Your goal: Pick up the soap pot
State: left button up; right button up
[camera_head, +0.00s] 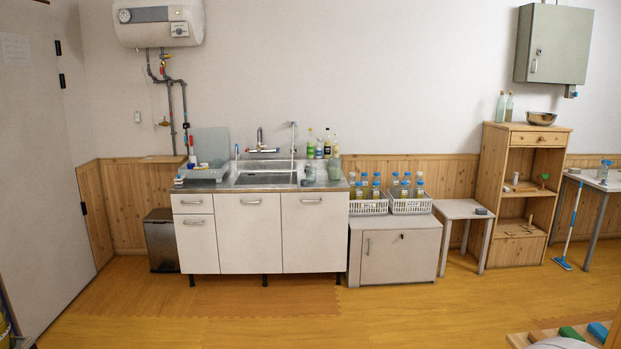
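No thing in the head view is clearly marked as the soap pot. A greenish glass jar (334,168) stands at the right end of the sink counter (340,184). A smaller grey-clear pot (310,173) stands just left of it, beside the basin (266,178). Either could be the soap pot; they are too small to tell. Several bottles (327,146) stand behind them at the wall. Neither of my grippers shows in this view.
Two white baskets (410,206) of blue-capped bottles stand on a low cabinet (393,256) right of the sink. A small table (460,210) and a wooden shelf (496,225) stand farther right. A bin (160,240) stands left. The floor before the sink is clear.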

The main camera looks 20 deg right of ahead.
aim_at(310, 172)
jog(key=i+l+z, duration=0.35)
jog(key=i, duration=0.35)
jog(key=i+z, duration=0.3)
jog(key=i, duration=0.35)
jog(key=i+u, duration=0.1)
jog(key=i, duration=0.4)
jog(key=i+l+u, duration=0.15)
jog(key=i, duration=0.4)
jog(key=i+l+u, duration=0.1)
jog(key=i, duration=0.4)
jog(key=i+l+u, duration=0.1)
jog(key=i, duration=0.4)
jog(key=i+l+u, duration=0.1)
jog(key=i+l, duration=0.25)
jog(key=i, duration=0.15)
jog(key=i+l+u, duration=0.15)
jog(key=i, duration=0.3)
jog(key=l+z, duration=0.2)
jog(key=i+j+z, duration=1.05)
jog(key=i+j, duration=0.2)
jog(key=j, duration=0.15)
jog(key=i+j, duration=0.2)
jog(key=j, duration=0.15)
jog(key=i+j, duration=0.45)
jog(key=j, duration=0.25)
